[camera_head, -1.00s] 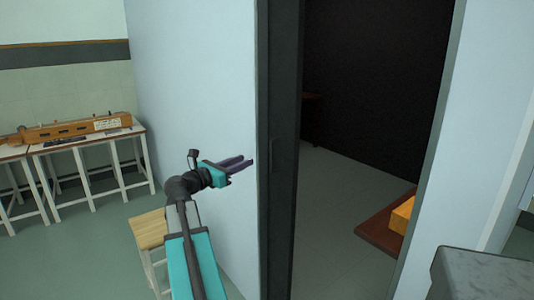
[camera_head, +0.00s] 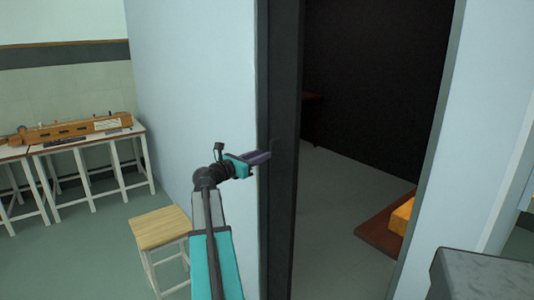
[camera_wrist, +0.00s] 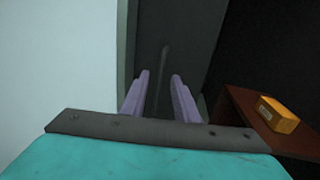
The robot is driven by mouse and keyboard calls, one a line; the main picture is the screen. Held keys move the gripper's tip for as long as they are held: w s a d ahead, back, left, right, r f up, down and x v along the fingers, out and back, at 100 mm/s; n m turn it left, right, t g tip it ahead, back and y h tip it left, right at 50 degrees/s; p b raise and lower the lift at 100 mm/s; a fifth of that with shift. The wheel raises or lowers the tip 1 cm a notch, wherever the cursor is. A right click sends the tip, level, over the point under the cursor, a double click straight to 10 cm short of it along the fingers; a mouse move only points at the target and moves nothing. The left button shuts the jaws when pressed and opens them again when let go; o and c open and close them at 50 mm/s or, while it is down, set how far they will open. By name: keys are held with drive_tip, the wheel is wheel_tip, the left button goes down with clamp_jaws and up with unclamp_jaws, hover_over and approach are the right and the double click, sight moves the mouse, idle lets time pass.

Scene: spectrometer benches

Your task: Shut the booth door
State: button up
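The booth door (camera_head: 286,230) is a dark grey panel at the left side of the booth opening. The opening to its right is wide and shows the dark interior. In the wrist view the door (camera_wrist: 188,35) stands ahead, with a thin upright bar or handle (camera_wrist: 163,62) on its face. My gripper (camera_head: 268,154) is at the door's left edge in the head view, its purple fingers pointing right. In the wrist view my gripper (camera_wrist: 160,74) is open, with the fingers apart on either side of the bar's line. Contact cannot be told.
A pale booth wall (camera_head: 190,80) runs along the left. A bench (camera_head: 70,145) with a wooden instrument is at far left. Inside the booth, a brown table (camera_head: 378,238) bears an orange box (camera_head: 402,215). A grey block (camera_head: 480,270) is at lower right.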

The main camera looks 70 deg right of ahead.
drive_tip(key=shift+x, duration=2.15)
drive_tip(key=shift+c, duration=0.3)
clamp_jaws()
drive_tip(key=shift+a, duration=0.1)
